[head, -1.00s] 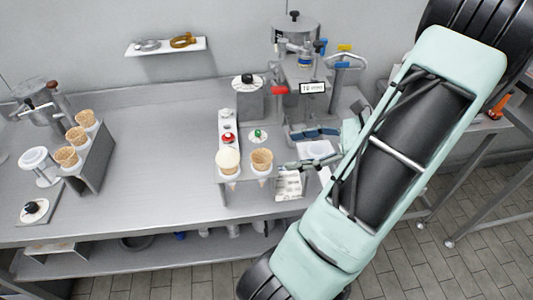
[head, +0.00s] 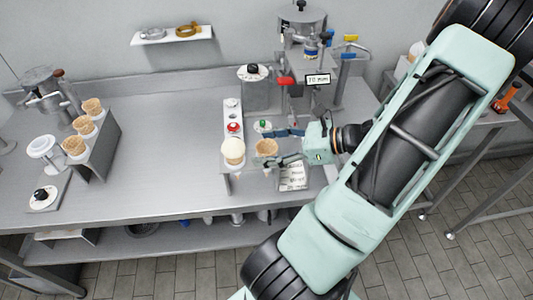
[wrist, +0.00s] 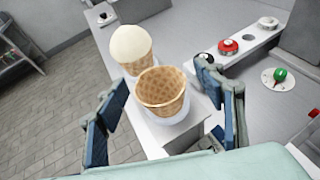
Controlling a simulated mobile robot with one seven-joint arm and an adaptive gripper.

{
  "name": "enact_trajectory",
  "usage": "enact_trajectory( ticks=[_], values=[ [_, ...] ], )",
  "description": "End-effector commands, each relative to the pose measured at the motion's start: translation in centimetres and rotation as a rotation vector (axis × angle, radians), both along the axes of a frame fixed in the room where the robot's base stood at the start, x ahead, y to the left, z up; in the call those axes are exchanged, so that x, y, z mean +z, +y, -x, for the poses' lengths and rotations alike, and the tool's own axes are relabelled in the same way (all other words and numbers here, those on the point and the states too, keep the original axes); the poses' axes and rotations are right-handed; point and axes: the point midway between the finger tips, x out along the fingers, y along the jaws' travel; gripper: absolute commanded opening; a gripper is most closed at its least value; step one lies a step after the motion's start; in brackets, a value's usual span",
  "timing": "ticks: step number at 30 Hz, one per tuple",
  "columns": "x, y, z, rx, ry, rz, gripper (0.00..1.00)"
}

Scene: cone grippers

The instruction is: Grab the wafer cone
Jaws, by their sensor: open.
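An empty wafer cone (head: 267,147) stands upright in a stand on the counter, to the right of a cone topped with a pale ball (head: 233,148). In the wrist view the wafer cone (wrist: 162,88) has a waffle pattern and an open mouth, and it sits in a white ring. My gripper (head: 276,149) is open, with one blue-padded finger on each side of the wafer cone. In the wrist view my gripper (wrist: 155,108) has its fingers apart on either side of the cone's image, with gaps showing. The cone's lower part is hidden.
A rack (head: 100,150) at the left holds several more wafer cones. A strip with a red button (head: 233,127) lies behind the topped cone. A machine with coloured levers (head: 305,85) stands behind my gripper. The counter's middle (head: 165,140) is clear.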

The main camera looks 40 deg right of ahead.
Motion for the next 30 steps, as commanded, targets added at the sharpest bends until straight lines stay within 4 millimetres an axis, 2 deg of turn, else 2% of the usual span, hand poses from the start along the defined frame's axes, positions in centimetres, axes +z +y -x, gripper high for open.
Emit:
enact_trajectory(
  ticks=[7, 15, 30],
  values=[
    [-0.07, 0.09, -0.13, 0.000, 0.000, 0.000, 0.62],
    [-0.06, 0.08, -0.11, 0.000, 0.000, 0.000, 0.32],
    [0.32, 0.04, -0.11, 0.000, 0.000, 0.001, 0.31]
  ],
)
